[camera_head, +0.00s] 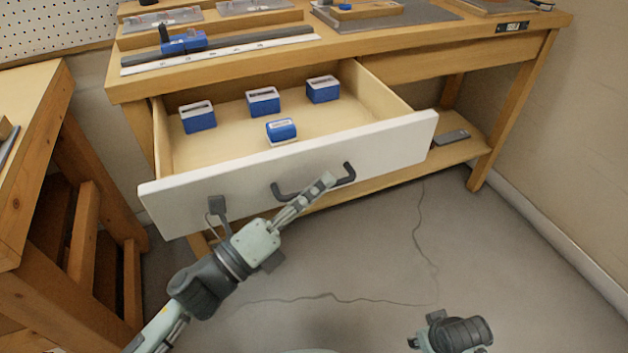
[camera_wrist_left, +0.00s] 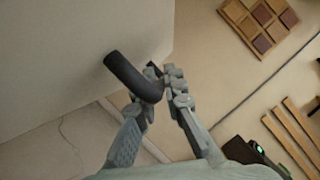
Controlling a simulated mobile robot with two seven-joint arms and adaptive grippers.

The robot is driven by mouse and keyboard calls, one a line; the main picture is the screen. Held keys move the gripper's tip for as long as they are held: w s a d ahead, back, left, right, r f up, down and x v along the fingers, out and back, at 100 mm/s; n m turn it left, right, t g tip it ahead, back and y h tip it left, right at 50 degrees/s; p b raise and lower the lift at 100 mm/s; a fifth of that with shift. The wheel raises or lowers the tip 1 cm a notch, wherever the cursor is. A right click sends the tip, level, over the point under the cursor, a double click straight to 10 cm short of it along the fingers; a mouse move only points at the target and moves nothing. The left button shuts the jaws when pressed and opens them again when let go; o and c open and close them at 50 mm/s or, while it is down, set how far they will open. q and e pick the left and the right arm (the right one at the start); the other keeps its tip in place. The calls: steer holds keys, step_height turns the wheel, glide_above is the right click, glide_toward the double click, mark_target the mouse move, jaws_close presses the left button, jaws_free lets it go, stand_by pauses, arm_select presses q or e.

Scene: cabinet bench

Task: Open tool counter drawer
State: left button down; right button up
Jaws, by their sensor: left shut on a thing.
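The tool counter drawer (camera_head: 300,160) has a white front and stands well out of the wooden counter (camera_head: 350,45). Several blue-and-white boxes lie inside it, one of them the small box (camera_head: 281,130) near the front. The dark curved handle (camera_head: 284,193) is on the drawer front and shows large in the left wrist view (camera_wrist_left: 130,75). My left gripper (camera_head: 326,182) is at the handle, its fingers shut on the bar; it also shows in the left wrist view (camera_wrist_left: 158,100). Part of my right arm shows at the bottom right; its fingertips are not clear.
A second wooden bench (camera_head: 30,150) stands close on the left. A lower shelf (camera_head: 455,148) holds a grey flat object (camera_head: 450,137). The grey floor (camera_head: 390,260) in front of the drawer is clear of objects.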

arm_select(q)
steer(key=c, duration=1.9)
jaws_free()
steer(key=v, duration=1.2)
steer(key=shift+w+a, duration=0.1)
steer(key=shift+a, duration=0.1)
